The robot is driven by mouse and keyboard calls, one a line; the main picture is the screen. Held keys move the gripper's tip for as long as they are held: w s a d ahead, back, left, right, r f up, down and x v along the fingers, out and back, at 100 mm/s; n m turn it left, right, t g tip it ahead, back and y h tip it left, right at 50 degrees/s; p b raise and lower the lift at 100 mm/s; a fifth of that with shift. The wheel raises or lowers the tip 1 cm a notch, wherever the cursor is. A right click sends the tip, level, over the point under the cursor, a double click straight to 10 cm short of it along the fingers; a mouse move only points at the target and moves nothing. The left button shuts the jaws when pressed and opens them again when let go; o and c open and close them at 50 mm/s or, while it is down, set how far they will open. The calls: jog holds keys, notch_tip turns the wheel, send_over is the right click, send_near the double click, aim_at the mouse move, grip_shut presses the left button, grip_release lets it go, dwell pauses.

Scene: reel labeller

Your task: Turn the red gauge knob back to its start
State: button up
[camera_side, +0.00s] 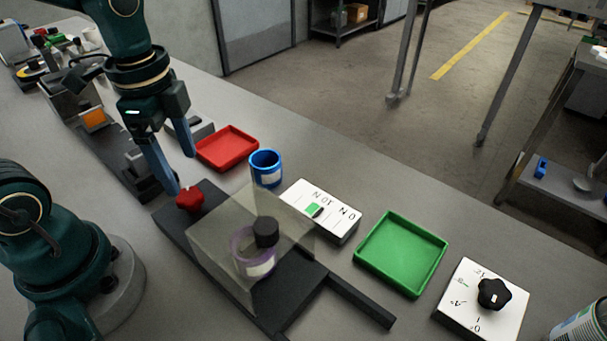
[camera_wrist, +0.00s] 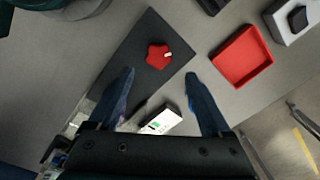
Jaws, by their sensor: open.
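The red gauge knob (camera_side: 190,199) is star-shaped and sits on the far left end of the dark base plate (camera_side: 174,221). It also shows in the wrist view (camera_wrist: 159,56), with a small pale mark on its right side. My gripper (camera_side: 184,172) is open and points down above the knob, with nothing between its fingers. In the wrist view my gripper (camera_wrist: 160,85) has one finger on each side of the picture, and the knob lies beyond the fingertips, between them. I see no contact with the knob.
A clear box on the plate covers a purple-rimmed reel (camera_side: 255,262). Nearby stand a red tray (camera_side: 228,147), a blue cup (camera_side: 266,170), a white labelled box (camera_side: 320,211), a green tray (camera_side: 400,253) and a white dial box with a black knob (camera_side: 492,294).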

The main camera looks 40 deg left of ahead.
aim_at(188, 195)
jog(key=shift+s+a+f+g, duration=0.1)
jog(key=shift+a+f+g, duration=0.15)
jog(key=shift+f, duration=2.8)
grip_shut()
